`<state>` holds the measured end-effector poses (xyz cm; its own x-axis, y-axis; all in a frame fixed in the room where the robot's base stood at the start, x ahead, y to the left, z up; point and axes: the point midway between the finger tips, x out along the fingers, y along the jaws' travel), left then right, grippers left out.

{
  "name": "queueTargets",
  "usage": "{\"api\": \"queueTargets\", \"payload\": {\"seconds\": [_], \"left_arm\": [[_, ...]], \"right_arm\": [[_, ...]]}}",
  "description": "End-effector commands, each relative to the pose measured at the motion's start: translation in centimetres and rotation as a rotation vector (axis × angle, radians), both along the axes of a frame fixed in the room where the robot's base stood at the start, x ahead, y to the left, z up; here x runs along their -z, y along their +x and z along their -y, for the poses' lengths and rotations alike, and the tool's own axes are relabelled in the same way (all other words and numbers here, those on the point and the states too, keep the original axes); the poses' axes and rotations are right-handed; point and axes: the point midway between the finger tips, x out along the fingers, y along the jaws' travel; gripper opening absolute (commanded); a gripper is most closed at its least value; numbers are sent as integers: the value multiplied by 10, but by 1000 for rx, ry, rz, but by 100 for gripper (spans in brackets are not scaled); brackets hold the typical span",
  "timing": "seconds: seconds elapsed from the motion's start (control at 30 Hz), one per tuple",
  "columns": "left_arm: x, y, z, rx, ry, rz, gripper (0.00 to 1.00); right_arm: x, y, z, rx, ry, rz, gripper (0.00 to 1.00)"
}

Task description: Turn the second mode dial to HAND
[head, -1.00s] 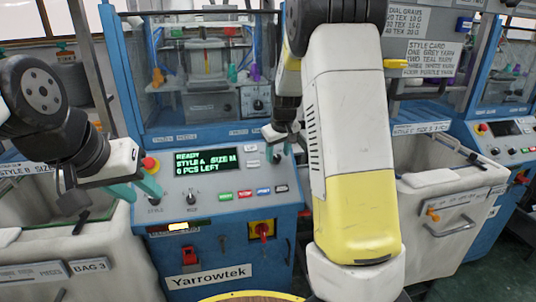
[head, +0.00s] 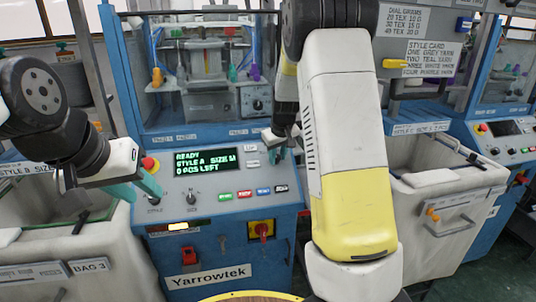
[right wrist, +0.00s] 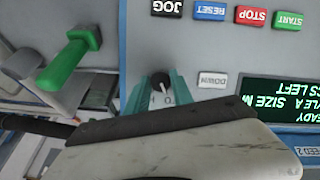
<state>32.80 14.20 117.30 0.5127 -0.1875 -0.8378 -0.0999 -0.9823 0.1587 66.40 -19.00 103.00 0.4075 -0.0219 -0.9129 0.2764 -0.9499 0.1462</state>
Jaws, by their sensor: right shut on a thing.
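The control panel (head: 220,173) of the blue Yarrowtek machine is in front of me, with a lit green screen (head: 205,161). My right gripper (head: 277,155) is at the panel's upper right, right of the screen. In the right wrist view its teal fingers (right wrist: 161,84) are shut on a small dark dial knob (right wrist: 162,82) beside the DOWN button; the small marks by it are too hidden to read. Two more small dials, a left one (head: 154,199) and a right one (head: 191,197), sit at the panel's lower left. My left gripper (head: 137,187) is open, above the panel's left edge.
A red stop button (head: 150,164) is beside my left gripper. Coloured push buttons (head: 253,192) line the panel's lower right. A green lever (right wrist: 68,60) shows in the right wrist view. Pale bins stand on both sides of the machine.

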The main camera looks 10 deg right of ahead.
Motion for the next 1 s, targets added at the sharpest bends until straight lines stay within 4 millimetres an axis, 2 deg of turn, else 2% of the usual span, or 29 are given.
{"api": "queueTargets", "payload": {"seconds": [0.37,1.0], "left_arm": [[0,0,0,0,0,0,36],[0,0,0,0,0,0,36]], "right_arm": [[0,0,2,156,123,-4,0],[0,-1,3,613,485,-16,0]]}}
